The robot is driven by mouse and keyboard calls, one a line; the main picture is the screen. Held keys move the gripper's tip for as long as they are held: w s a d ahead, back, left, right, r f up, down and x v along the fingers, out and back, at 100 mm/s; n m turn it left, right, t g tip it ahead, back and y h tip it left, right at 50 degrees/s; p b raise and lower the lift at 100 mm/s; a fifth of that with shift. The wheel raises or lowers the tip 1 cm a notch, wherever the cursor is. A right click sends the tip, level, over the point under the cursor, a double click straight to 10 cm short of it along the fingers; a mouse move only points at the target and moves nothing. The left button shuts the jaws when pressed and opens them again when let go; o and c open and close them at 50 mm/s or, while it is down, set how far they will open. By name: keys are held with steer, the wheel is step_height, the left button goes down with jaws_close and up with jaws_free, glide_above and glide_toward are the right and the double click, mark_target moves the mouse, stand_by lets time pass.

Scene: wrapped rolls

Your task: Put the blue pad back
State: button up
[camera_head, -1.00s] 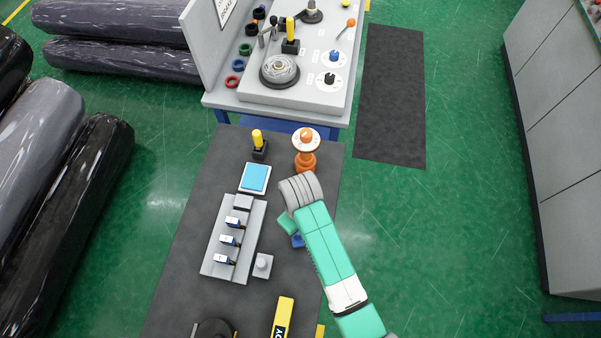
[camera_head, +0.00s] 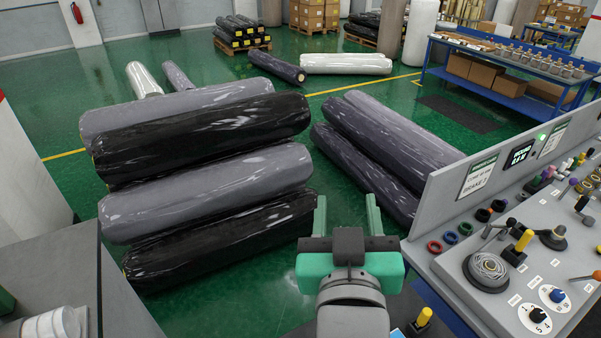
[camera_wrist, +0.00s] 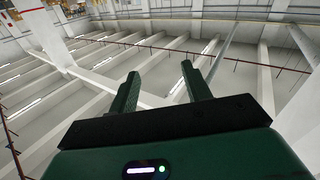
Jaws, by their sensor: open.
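Below and right of the gripper, a yellow-topped lever (camera_head: 424,316) shows at the bottom edge. Most of the dark worktop around it is out of frame.
A grey control console (camera_head: 530,290) with knobs, levers and coloured rings stands at the right, with an upright panel (camera_head: 478,178) at its back. Dark wrapped rolls (camera_head: 215,185) lie stacked at the left, more rolls (camera_head: 385,145) behind the gripper. Green floor (camera_head: 235,280) is open between.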

steer(key=s+a+r+t+y+p, duration=0.1)
steer(key=s+a+r+t, duration=0.1)
steer(key=r, duration=0.5)
steer(key=s+a+r+t+p, duration=0.2)
steer(key=s+a+r, duration=0.1)
steer(key=s+r, duration=0.2)
steer(key=s+a+r+t+y+p, duration=0.1)
steer(key=s+r, duration=0.3)
steer(key=r, duration=0.6)
steer(key=shift+s+a+t+y+p, duration=0.25)
steer(key=shift+a+t+p, duration=0.3)
steer(key=shift+a+t, duration=0.35)
